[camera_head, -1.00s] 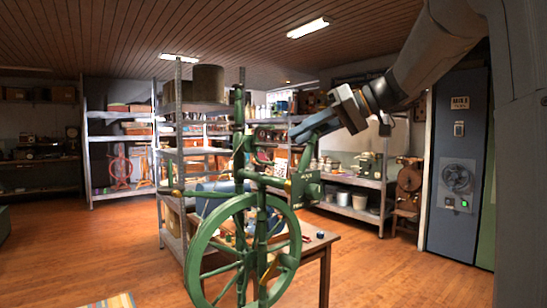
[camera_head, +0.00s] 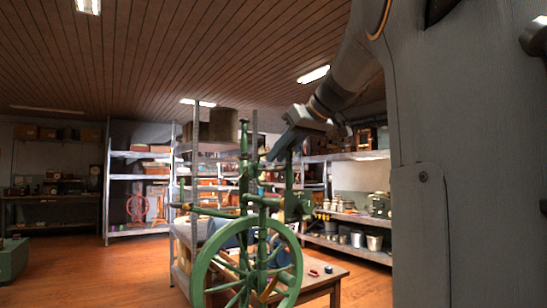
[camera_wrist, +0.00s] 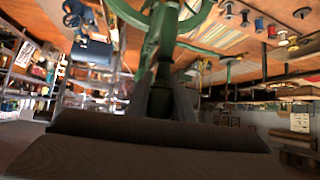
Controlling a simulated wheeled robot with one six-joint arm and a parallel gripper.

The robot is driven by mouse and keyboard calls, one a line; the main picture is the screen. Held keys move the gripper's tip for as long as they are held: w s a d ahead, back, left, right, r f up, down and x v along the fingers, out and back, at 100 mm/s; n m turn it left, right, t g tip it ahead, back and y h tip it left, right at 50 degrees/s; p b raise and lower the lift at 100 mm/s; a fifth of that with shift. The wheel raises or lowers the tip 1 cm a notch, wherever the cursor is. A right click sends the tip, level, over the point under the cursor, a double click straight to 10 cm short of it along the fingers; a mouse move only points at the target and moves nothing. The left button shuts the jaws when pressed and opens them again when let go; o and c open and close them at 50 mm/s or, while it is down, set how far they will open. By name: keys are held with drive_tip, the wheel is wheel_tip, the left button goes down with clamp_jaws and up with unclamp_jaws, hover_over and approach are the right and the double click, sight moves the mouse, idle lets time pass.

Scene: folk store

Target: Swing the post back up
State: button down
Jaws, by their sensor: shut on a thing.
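A green spinning wheel with a large spoked wheel (camera_head: 216,266) stands in the middle of the head view. A tall thin green post (camera_head: 244,165) rises upright on its left side. My gripper (camera_head: 284,146) is at the upper right of the frame, at the top of a shorter green post (camera_head: 291,175), and is shut on it. In the wrist view the held green post (camera_wrist: 162,75) runs up between my fingers (camera_wrist: 160,100). The fingers partly hide its end. Its exact tilt is hard to tell.
A wooden table (camera_head: 328,277) stands close behind and right of the wheel. Metal shelves (camera_head: 134,154) with boxes stand behind, and another shelf (camera_head: 345,250) with buckets is at the right. Open wooden floor (camera_head: 70,270) lies to the left.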

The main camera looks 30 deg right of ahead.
drive_tip(key=shift+a, duration=0.1)
drive_tip(key=c, duration=1.6)
unclamp_jaws()
drive_tip(key=shift+o, duration=0.2)
drive_tip(key=v, duration=0.7)
drive_tip(key=shift+s+r, duration=0.25)
drive_tip(key=shift+s, duration=0.1)
